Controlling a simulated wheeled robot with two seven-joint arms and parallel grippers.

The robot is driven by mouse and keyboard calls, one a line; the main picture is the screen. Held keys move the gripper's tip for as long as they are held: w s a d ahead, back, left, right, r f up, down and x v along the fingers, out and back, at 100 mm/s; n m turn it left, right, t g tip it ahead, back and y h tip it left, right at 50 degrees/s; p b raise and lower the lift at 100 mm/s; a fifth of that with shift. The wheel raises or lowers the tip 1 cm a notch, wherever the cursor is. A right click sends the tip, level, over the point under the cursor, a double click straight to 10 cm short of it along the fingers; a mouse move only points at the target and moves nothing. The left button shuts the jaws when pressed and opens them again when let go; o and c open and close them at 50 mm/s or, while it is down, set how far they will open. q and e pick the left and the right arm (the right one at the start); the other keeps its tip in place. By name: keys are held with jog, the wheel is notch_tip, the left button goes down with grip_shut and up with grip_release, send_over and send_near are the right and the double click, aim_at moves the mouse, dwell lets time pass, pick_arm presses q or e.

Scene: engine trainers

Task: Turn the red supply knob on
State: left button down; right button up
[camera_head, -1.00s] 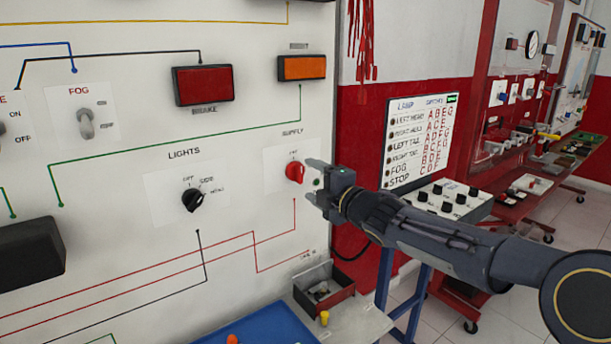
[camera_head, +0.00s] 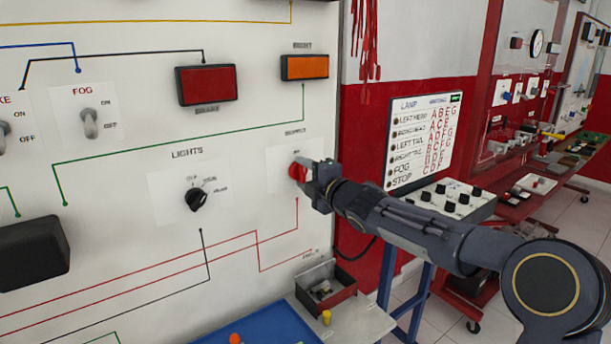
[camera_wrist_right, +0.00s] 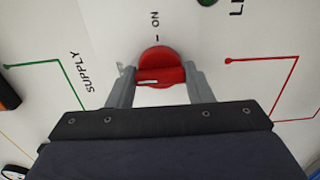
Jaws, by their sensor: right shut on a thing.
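The red supply knob (camera_head: 297,172) sits on a white label plate on the upright white board, below the word SUPPLY. In the right wrist view the red knob (camera_wrist_right: 158,68) shows from close up, with an ON mark beside it. My right gripper (camera_head: 303,172) is at the board, its fingers on either side of the knob's raised bar. In the right wrist view the right gripper (camera_wrist_right: 160,80) is shut on the knob. The fingers partly cover the knob in the head view. My left gripper is not in view.
The black LIGHTS knob (camera_head: 195,199) is to the left on the same board. An orange lamp (camera_head: 304,67) and a red brake lamp (camera_head: 206,84) are above. A small open box (camera_head: 326,287) and a blue tray (camera_head: 262,326) are below.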

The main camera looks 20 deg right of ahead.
jog(key=shift+m, duration=0.3)
jog(key=m+p, duration=0.2)
jog(key=m, duration=0.1)
jog(key=shift+m, duration=0.3)
jog(key=m+p, duration=0.2)
jog(key=m, duration=0.3)
jog(key=shift+p, duration=0.3)
jog(key=m+p, duration=0.1)
jog(key=m, duration=0.3)
jog(key=shift+m, duration=0.4)
jog(key=shift+f+m+p, duration=0.1)
jog(key=shift+m+p, duration=0.45)
jog(key=shift+m, duration=1.35)
jog(key=o, duration=1)
